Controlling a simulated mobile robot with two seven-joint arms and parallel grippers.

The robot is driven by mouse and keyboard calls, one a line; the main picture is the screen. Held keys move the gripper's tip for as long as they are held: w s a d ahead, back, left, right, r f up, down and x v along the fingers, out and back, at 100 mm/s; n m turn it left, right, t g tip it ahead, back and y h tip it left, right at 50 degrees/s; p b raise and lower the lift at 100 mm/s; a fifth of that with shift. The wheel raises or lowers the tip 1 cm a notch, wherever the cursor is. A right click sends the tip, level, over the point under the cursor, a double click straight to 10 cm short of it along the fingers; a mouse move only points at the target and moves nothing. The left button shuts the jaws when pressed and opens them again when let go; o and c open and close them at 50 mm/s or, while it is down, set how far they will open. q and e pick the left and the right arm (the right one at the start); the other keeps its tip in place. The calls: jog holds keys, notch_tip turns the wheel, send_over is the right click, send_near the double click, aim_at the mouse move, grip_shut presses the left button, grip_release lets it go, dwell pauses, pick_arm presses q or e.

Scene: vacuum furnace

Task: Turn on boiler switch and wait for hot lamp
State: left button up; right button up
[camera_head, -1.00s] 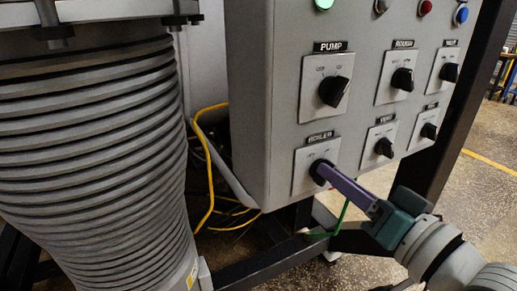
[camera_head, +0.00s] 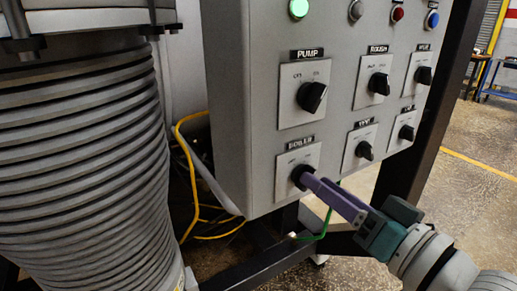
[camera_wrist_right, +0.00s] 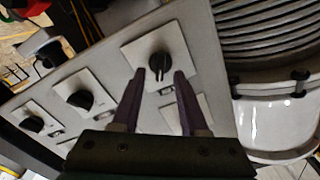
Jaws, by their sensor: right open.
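The boiler switch (camera_head: 300,175) is a black knob on a white plate (camera_head: 283,162), lowest left on the grey control box (camera_head: 233,120). My right gripper (camera_head: 303,178) reaches it from the lower right, its purple fingers at the knob and partly hiding it. In the right wrist view the gripper (camera_wrist_right: 159,75) is open, with one fingertip on each side of a black knob (camera_wrist_right: 159,64); I cannot tell whether they touch it. Along the top are a bright green lamp (camera_head: 299,9), a dull grey one, a dark red one and a blue one. Their labels are out of view.
The pump switch (camera_head: 312,96) is directly above, and more black knobs (camera_head: 365,150) sit close by on the right. A ribbed grey bellows (camera_head: 80,150) stands at left. Yellow cable (camera_head: 185,150) and a dark frame bar (camera_head: 255,262) lie below the box.

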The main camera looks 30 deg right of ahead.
jog(key=s, duration=0.8)
jog(key=shift+s+d, duration=0.2)
jog(key=shift+d, duration=0.15)
jog(key=a+f+n+g+p, duration=0.2)
jog(key=a+n+g+p, duration=0.25)
jog(key=a+g, duration=0.35)
jog(key=s+r+n+g+h+p, duration=0.1)
jog(key=s+r+n+g+p, duration=0.2)
jog(key=s+g, duration=0.5)
notch_tip(320, 180, up, 38)
jog(key=s+t+p, duration=0.1)
jog(key=s+p, duration=0.1)
jog(key=p, duration=3.4)
jog(key=shift+s+d+t, duration=0.15)
jog(key=shift+d+t, duration=0.15)
jog(key=shift+d, duration=0.05)
